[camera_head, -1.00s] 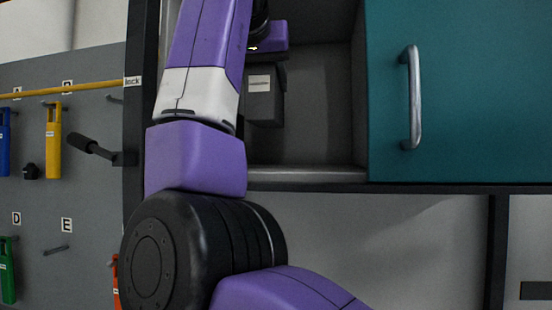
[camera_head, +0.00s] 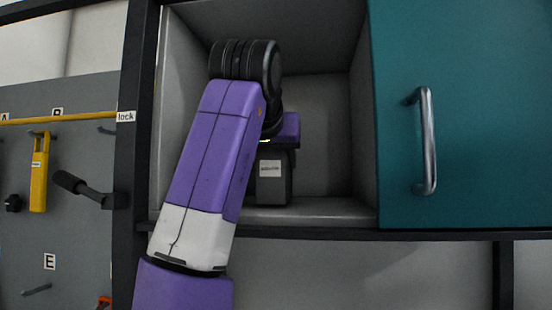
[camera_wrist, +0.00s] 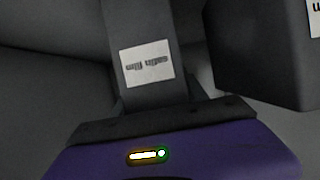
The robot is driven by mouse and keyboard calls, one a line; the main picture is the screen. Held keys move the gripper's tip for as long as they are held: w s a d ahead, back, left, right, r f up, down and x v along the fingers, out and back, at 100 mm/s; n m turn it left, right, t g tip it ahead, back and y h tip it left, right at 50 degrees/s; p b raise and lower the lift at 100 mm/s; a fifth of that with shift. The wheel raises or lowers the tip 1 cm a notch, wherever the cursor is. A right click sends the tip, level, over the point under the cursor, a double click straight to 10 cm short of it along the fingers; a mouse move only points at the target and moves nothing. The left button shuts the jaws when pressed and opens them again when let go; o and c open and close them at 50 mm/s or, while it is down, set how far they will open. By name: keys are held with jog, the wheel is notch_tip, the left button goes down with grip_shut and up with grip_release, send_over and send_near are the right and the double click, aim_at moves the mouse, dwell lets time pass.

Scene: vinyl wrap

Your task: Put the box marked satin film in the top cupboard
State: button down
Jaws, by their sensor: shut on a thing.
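The dark grey box marked satin film (camera_head: 271,189) is inside the open grey cupboard (camera_head: 325,212), upright, with its white label facing out. Its bottom is at or very near the cupboard floor; I cannot tell if it touches. In the wrist view the box (camera_wrist: 148,25) shows its label upside down. My gripper (camera_head: 277,145) is shut on the box from above, its purple body over the box's top. The fingertips are hidden. My arm covers the left part of the cupboard opening.
Another dark box (camera_wrist: 262,50) with a partly visible label is close beside the held box in the wrist view. A teal door (camera_head: 470,120) with a metal handle (camera_head: 427,140) is right of the opening. A black lever (camera_head: 85,188) sticks out at left. Cupboard room right of the box is clear.

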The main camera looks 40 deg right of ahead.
jog(key=shift+f, duration=0.15)
jog(key=shift+f, duration=0.2)
jog(key=c, duration=0.6)
grip_release()
jog(key=shift+r, duration=0.15)
jog(key=b+v, duration=0.4)
jog(key=v, duration=0.8)
